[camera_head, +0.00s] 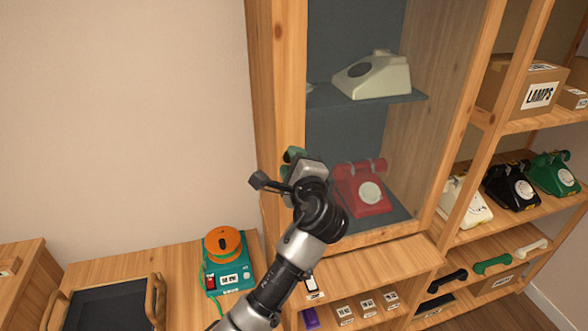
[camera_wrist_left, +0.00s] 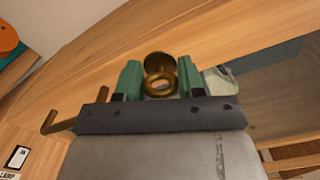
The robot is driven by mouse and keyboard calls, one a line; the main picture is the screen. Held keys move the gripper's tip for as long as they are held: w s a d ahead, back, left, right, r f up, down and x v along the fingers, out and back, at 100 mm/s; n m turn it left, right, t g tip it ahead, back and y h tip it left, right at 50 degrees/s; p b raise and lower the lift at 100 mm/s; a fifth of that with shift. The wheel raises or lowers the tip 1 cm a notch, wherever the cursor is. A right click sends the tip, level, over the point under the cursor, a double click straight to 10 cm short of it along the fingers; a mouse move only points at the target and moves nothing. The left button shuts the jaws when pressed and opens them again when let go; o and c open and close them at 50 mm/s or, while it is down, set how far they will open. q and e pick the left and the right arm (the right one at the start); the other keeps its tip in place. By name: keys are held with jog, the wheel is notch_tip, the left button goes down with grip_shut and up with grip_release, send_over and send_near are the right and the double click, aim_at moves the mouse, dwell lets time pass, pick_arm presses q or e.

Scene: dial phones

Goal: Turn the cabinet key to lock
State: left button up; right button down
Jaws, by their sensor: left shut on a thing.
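The glass-fronted wooden cabinet (camera_head: 278,100) stands at the centre of the head view. My left gripper (camera_head: 292,156) is at its left door frame; the arm hides the lock there. In the left wrist view, the brass key (camera_wrist_left: 160,84) shows a round ring bow in front of a round brass lock plate (camera_wrist_left: 156,62). The green fingertips of my left gripper (camera_wrist_left: 160,80) stand on both sides of the key bow, shut on it. How far the key is turned is hard to tell. My right gripper is out of view.
Behind the glass are a cream phone (camera_head: 374,76) and a red phone (camera_head: 362,190). Open shelves with phones and a lamps box (camera_head: 524,95) stand right. A teal device with an orange reel (camera_head: 224,244) and a dark tray (camera_head: 110,308) lie lower left. A bent brown rod (camera_wrist_left: 62,115) shows in the wrist view.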

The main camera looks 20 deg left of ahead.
pick_arm(q)
jog(key=shift+f+n+b, duration=0.1)
jog(key=shift+n+b, duration=1.2)
jog(key=shift+n, duration=0.9)
jog(key=o, duration=0.9)
